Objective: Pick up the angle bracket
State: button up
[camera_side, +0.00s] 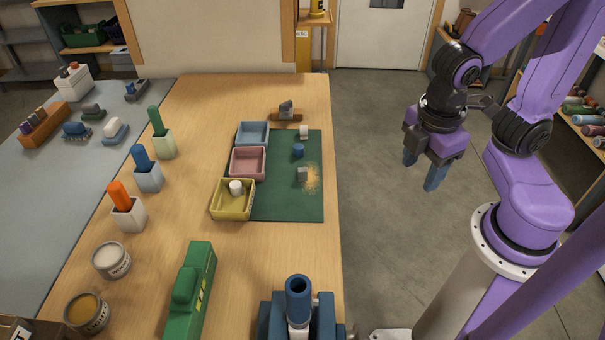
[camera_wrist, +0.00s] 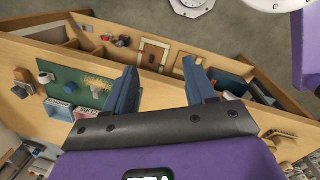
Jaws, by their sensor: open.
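My gripper (camera_side: 423,168) is open and empty, over the floor to the right of the bench. Its two blue fingers also show apart in the wrist view (camera_wrist: 160,80). I cannot surely tell which thing is the angle bracket. A small grey piece (camera_side: 302,174) on the green mat (camera_side: 270,205) may be it, but it is too small to be certain. The piece lies beside a patch of tan dust. A blue cylinder (camera_side: 298,151) and a small white-topped piece (camera_side: 304,132) are also on the mat. My gripper is well apart from all of them.
Blue (camera_side: 253,133), pink (camera_side: 247,162) and yellow (camera_side: 232,200) trays line the mat's left side; the yellow one holds a white cylinder. Handled tools in holders, tins and a green tool (camera_side: 190,292) stand farther left and in front. A blue vise-like device (camera_side: 298,310) stands at the front edge.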

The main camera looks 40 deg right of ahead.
jog(key=w+a+f+n+t+h, duration=0.45)
jog(key=w+n+h, duration=0.2)
jog(key=w, duration=0.35)
jog(key=n+t, duration=0.5)
jog(key=n, duration=0.3)
send_near(303, 172)
jog(key=w, duration=0.1)
jog(key=w+f, duration=0.1)
jog(key=w+d+h, duration=0.1)
jog(key=shift+f+m, duration=0.25)
jog(key=shift+f, duration=0.05)
jog(key=x, duration=0.4)
jog(key=shift+s+d+f, duration=0.15)
jog(key=shift+s+d, duration=0.05)
jog(key=shift+d, duration=0.1)
jog(key=shift+w+d+f, duration=0.2)
jog(key=shift+w+d, duration=0.1)
jog(key=shift+w, duration=0.1)
grip_shut()
